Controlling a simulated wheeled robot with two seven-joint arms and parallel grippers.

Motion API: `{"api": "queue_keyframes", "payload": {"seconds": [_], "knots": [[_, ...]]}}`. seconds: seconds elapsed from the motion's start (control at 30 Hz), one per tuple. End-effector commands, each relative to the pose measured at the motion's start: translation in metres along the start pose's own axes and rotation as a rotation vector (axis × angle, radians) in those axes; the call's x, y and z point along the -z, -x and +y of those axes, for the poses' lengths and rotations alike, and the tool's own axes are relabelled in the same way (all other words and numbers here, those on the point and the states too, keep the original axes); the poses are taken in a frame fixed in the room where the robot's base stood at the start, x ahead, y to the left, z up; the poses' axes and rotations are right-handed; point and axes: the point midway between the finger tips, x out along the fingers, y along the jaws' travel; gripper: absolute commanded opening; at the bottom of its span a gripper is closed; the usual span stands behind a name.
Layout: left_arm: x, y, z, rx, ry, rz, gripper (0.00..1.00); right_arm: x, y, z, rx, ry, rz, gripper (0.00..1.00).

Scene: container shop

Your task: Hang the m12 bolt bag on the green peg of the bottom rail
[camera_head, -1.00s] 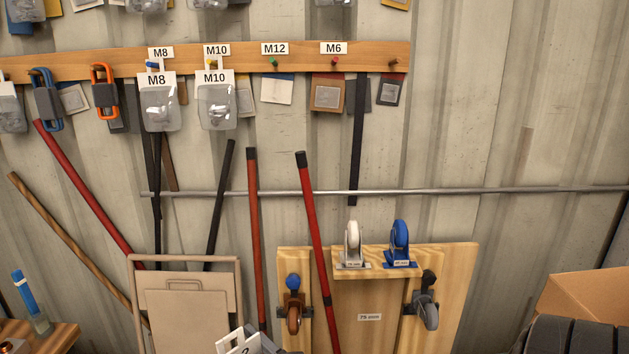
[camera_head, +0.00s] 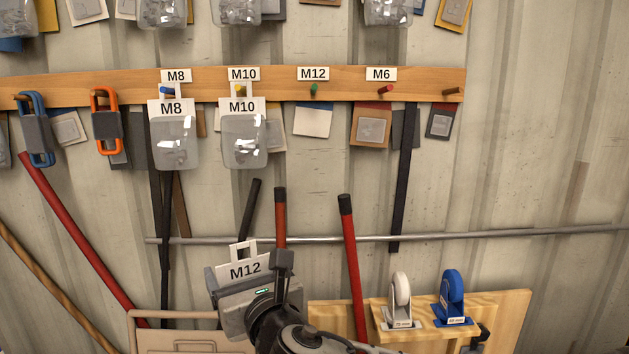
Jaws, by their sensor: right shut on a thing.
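The M12 bolt bag (camera_head: 247,268) has a white header card with a hang slot at its top. It is tilted a little, in the lower middle of the head view. My right gripper (camera_head: 256,290) is shut on the bag just under the card and hides most of its pouch. The green peg (camera_head: 314,90) sticks out of the wooden bottom rail (camera_head: 430,84) under the M12 label (camera_head: 313,74). The peg is bare, up and to the right of the bag. My left gripper is not in view.
An M10 bag (camera_head: 243,139) hangs on the yellow peg left of the green one, and an M8 bag (camera_head: 173,141) farther left. The red peg (camera_head: 385,89) is bare. Sandpaper-like squares hang behind the rail. Long handles (camera_head: 352,265) lean on the wall below.

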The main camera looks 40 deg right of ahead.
Motion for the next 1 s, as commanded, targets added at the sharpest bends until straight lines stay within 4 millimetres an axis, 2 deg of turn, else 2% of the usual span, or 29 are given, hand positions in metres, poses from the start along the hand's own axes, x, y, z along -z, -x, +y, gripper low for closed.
{"api": "queue_keyframes", "payload": {"seconds": [0.03, 0.23, 0.4, 0.53, 0.7, 0.8, 1.0], "knots": [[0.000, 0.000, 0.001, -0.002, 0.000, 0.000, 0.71, -0.024, -0.012, -0.009, 0.034, 0.003, -0.018, 0.55], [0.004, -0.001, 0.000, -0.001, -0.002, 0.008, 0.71, -0.097, -0.041, -0.047, 0.177, 0.003, -0.023, 0.55], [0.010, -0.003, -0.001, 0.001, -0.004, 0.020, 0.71, -0.162, -0.046, -0.087, 0.309, 0.005, -0.025, 0.55], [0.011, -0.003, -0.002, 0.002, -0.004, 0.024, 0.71, -0.202, -0.040, -0.115, 0.394, 0.007, -0.024, 0.55], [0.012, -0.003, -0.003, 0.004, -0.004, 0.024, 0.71, -0.232, -0.029, -0.138, 0.462, 0.010, -0.020, 0.55], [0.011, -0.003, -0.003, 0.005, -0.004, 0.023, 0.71, -0.239, -0.025, -0.144, 0.479, 0.011, -0.020, 0.55], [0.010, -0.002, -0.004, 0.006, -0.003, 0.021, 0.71, -0.240, -0.028, -0.148, 0.485, 0.011, -0.016, 0.55]]}}
